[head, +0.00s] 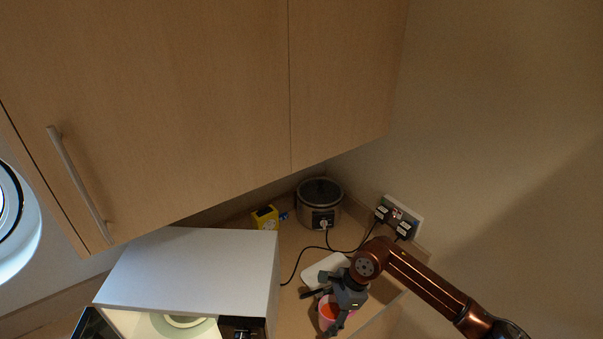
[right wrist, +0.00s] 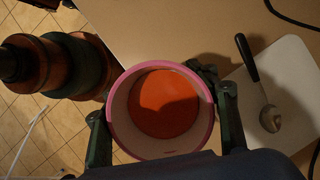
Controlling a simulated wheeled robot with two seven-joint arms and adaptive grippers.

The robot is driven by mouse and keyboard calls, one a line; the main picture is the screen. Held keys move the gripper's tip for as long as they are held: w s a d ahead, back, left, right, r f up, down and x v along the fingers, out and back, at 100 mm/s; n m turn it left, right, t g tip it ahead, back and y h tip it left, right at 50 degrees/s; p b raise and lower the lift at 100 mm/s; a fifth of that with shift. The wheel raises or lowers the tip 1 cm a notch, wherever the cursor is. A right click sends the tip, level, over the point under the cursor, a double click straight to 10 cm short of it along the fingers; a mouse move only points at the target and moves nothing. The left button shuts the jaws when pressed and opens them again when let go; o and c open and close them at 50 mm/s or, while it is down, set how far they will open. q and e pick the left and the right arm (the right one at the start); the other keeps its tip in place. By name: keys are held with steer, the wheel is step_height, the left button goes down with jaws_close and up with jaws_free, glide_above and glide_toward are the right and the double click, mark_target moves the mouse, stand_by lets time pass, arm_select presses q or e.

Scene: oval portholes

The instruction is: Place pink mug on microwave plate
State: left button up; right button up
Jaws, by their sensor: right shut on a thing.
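The pink mug (right wrist: 165,105) has a pink rim, a pale inner wall and an orange bottom or contents. My right gripper (right wrist: 162,122) is shut on it, with a finger on either side of the rim. In the head view, the mug (head: 327,313) shows partly behind my right gripper (head: 340,303), at the right of the microwave (head: 190,262). The microwave front is open and its inside is lit. The round microwave plate (head: 183,321) shows partly inside, cut by the lower picture edge. My left gripper is not in view.
A white board (right wrist: 280,90) with a dark-handled spoon (right wrist: 255,75) lies on the counter beside the mug. A cooker (head: 320,203), a yellow box (head: 265,217) and a black cable stand behind. Wall cupboards hang above. The counter edge and tiled floor are close to the mug.

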steer(key=s+d+r+n+g+h, duration=0.1)
steer(key=s+d+n+h, duration=0.1)
steer(key=d+n, duration=0.5)
steer(key=s+d+n+g+h, duration=0.2)
steer(key=s+d+n, duration=0.3)
steer(key=d+n, duration=0.2)
steer(key=shift+d+r+n+g+b, duration=0.2)
steer(key=shift+r+n+g+b, duration=0.15)
steer(key=shift+n, duration=0.45)
